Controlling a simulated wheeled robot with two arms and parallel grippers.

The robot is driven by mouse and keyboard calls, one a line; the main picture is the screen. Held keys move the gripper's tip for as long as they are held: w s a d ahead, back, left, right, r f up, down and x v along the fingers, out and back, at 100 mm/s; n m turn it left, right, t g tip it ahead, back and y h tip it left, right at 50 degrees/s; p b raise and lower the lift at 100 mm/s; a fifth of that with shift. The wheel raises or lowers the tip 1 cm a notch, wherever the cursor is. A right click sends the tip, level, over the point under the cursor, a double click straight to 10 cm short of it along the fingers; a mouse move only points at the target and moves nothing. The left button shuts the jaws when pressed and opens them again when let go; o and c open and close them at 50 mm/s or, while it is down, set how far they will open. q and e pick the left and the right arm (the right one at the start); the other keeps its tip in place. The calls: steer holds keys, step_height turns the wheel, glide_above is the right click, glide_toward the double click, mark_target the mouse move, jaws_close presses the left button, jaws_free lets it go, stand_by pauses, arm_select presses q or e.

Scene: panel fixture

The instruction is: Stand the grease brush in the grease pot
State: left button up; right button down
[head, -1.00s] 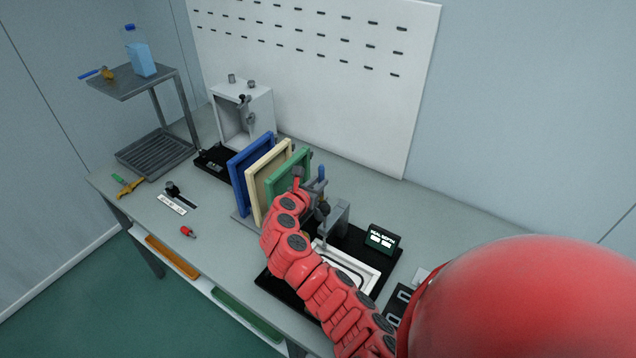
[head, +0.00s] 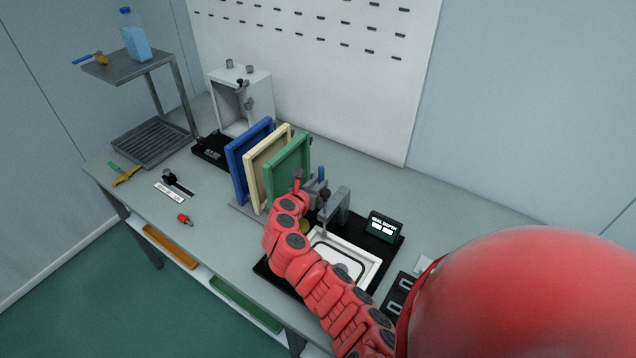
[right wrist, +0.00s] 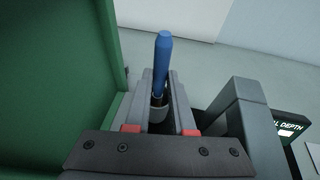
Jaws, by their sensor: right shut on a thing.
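The grease brush shows as an upright blue handle (right wrist: 163,62) between the fingers of my right gripper (right wrist: 161,88) in the right wrist view. That gripper is shut on it. In the head view the blue handle (head: 321,173) shows beside the green panel, with my right gripper (head: 312,184) around it. A grey round part (right wrist: 157,113) shows low between the fingers; I cannot tell whether it belongs to the brush or is the pot. A small yellowish round thing (head: 304,227) below the gripper may be the grease pot, mostly hidden by my arm. My left gripper is out of view.
The green panel (head: 287,167) stands close at the gripper's left. A grey bracket (head: 339,203) and a depth display (head: 384,226) stand to its right. A shelf (head: 127,66) holds a bottle (head: 134,40).

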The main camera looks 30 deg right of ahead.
steer(key=c, duration=0.7)
jaws_free()
steer(key=shift+a, duration=0.1)
steer(key=v, duration=1.7)
steer(key=shift+a+r, duration=0.1)
